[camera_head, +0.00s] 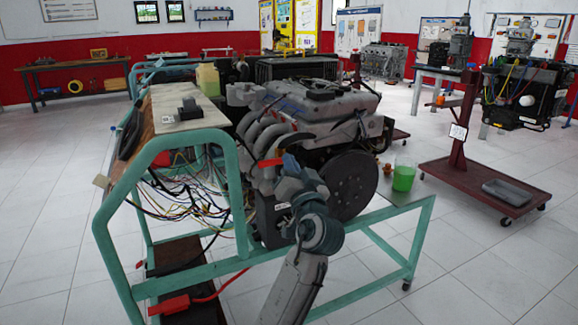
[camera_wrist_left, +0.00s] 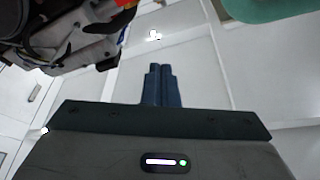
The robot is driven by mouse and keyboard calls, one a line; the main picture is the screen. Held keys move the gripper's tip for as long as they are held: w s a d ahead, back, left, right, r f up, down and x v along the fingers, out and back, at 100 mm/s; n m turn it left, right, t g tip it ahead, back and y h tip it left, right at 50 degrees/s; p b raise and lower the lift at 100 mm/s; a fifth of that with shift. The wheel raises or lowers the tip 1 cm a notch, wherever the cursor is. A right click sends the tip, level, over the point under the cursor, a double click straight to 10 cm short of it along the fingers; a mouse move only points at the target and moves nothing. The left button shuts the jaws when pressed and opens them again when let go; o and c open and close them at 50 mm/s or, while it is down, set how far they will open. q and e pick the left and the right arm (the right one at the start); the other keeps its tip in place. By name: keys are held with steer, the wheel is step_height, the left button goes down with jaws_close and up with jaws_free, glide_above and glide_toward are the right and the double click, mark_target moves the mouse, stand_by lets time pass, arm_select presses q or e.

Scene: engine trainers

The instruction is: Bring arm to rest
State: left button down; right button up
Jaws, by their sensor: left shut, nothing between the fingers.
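My left arm (camera_head: 296,280) comes up from the bottom of the head view in front of the engine. My left gripper (camera_head: 291,163) is in front of the engine (camera_head: 315,105), beside its grey intake pipes; I cannot tell the exact gap. In the left wrist view the blue fingers (camera_wrist_left: 158,72) are together with nothing between them, and pale floor lies behind them. A red-orange part (camera_head: 270,163) shows close to the gripper. My right gripper is in neither view.
The engine sits in a teal tube frame (camera_head: 245,200) with loose wires (camera_head: 185,200) at its left. A beaker of green liquid (camera_head: 403,177) stands on the frame's right shelf. A red stand (camera_head: 470,170) with a grey tray (camera_head: 507,192) is farther right. Floor at left is clear.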

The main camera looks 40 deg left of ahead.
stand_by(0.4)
